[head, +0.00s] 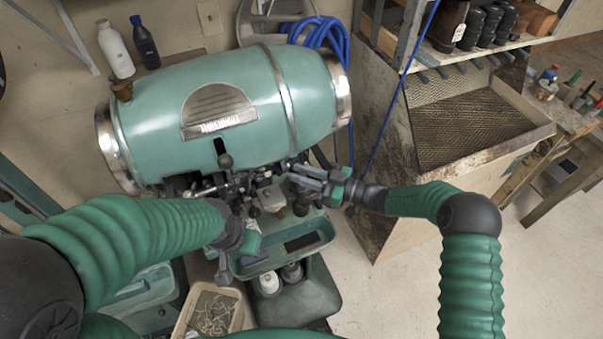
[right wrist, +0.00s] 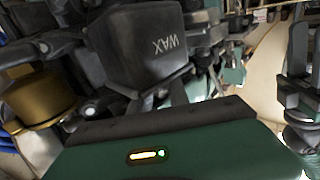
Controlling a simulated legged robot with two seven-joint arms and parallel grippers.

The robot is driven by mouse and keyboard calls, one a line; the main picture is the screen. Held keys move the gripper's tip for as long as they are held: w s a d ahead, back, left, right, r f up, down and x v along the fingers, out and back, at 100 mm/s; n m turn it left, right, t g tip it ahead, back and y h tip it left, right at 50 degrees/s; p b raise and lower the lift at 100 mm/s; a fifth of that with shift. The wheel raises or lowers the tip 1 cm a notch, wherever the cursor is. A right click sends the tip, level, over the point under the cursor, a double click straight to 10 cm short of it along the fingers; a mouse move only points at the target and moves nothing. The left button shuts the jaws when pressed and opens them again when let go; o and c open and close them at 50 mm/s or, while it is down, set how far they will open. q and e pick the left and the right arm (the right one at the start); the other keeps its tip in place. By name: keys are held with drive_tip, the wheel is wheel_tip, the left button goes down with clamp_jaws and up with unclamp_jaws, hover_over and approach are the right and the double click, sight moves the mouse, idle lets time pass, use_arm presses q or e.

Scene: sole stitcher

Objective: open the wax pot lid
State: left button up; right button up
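The wax pot (right wrist: 140,55) is a dark grey block marked "WAX" in the upper middle of the right wrist view. The lettering is upside down there, and I see no gap at a lid. In the head view a small grey block (head: 272,198) below the green drum may be the pot; it is too small to be sure. My right gripper (head: 298,177) is beside it at the machine's front, pointing left; its finger gap is unclear. My left gripper (head: 228,262) is lower left, over the machine's front, pointing down, with its fingers partly hidden.
The large green drum (head: 215,110) stands above the cluttered stitcher mechanism. A green tray (head: 290,250) projects below it. A brass part (right wrist: 38,95) is at the left of the right wrist view. A wooden bench (head: 395,140) stands right; floor (head: 400,295) is clear at lower right.

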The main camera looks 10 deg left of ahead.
drive_tip(key=shift+w+d, duration=0.1)
clamp_jaws()
drive_tip(key=shift+f, duration=0.1)
idle(0.8)
drive_tip(key=shift+f+b, duration=0.1)
drive_tip(key=shift+b, duration=0.4)
drive_tip(key=m+y+b, duration=0.1)
drive_tip(key=b, duration=0.1)
drive_tip(key=d+m+t+y+b, duration=0.1)
drive_tip(key=b, duration=0.2)
drive_tip(key=r+m+y+b, duration=0.1)
drive_tip(key=m+b, duration=0.1)
drive_tip(key=shift+w+d+r+t, duration=0.1)
drive_tip(key=shift+w+d+t, duration=0.05)
drive_tip(key=shift+w+t, duration=0.25)
drive_tip(key=shift+w+d+r+m+t+y+b, duration=0.1)
drive_tip(key=shift+d+r+m+t+y+b, duration=0.2)
drive_tip(key=shift+m+b, duration=0.4)
drive_tip(key=shift+w+d+r+m+t+y+b, duration=0.1)
drive_tip(key=shift+r+m+t+y+b, duration=0.1)
drive_tip(key=shift+m+t+b, duration=0.35)
